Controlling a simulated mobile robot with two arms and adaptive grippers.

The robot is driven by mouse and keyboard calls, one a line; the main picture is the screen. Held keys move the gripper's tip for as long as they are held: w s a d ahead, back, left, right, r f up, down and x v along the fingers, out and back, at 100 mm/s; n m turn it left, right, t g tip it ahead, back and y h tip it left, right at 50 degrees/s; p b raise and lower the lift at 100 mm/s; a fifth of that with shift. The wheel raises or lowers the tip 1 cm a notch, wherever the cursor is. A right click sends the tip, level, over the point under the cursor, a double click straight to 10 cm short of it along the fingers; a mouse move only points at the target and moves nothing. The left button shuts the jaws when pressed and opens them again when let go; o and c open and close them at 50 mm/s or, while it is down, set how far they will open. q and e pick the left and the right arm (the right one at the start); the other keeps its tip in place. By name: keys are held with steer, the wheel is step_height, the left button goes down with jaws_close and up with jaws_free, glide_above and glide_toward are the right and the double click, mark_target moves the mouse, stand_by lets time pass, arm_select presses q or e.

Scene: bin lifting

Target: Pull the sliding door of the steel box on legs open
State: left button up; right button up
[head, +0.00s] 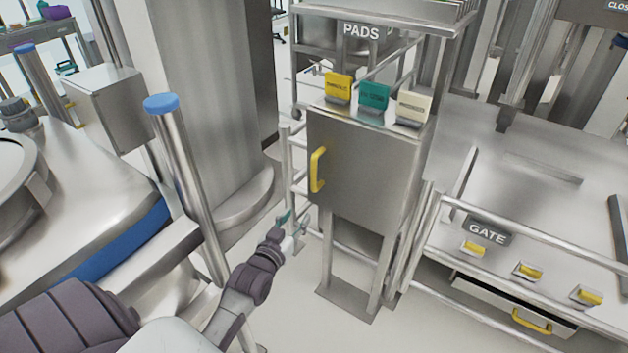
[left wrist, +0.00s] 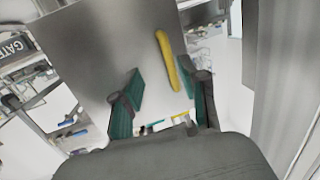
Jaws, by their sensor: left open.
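The steel box on legs (head: 362,178) stands in the middle of the head view. Its sliding door has a yellow upright handle (head: 317,170) near the left edge, and the door front is flush with the box. My left gripper (head: 290,222) is below and in front of the handle, apart from it. In the left wrist view the steel door (left wrist: 100,50) fills the upper middle, with the yellow handle (left wrist: 167,58) beyond the teal fingertips. The open left gripper (left wrist: 162,92) has nothing between its fingers. My right gripper is not in view.
A yellow, a teal and a cream tag (head: 373,97) stand on the box top. A steel bench with a GATE sign (head: 487,231) and rails is to the right. A blue-capped post (head: 185,170) and a large vessel are to the left. Floor (head: 290,310) shows before the box.

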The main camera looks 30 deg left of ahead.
arm_select(q)
steer(key=t, duration=0.1)
glide_toward(312, 175)
steer(key=w, duration=0.3)
steer(key=w+a, duration=0.1)
steer(key=w, duration=0.6)
steer(key=shift+w+a+b, duration=0.3)
steer(key=shift+w+a, duration=0.05)
steer(key=shift+a, duration=0.05)
jaws_close()
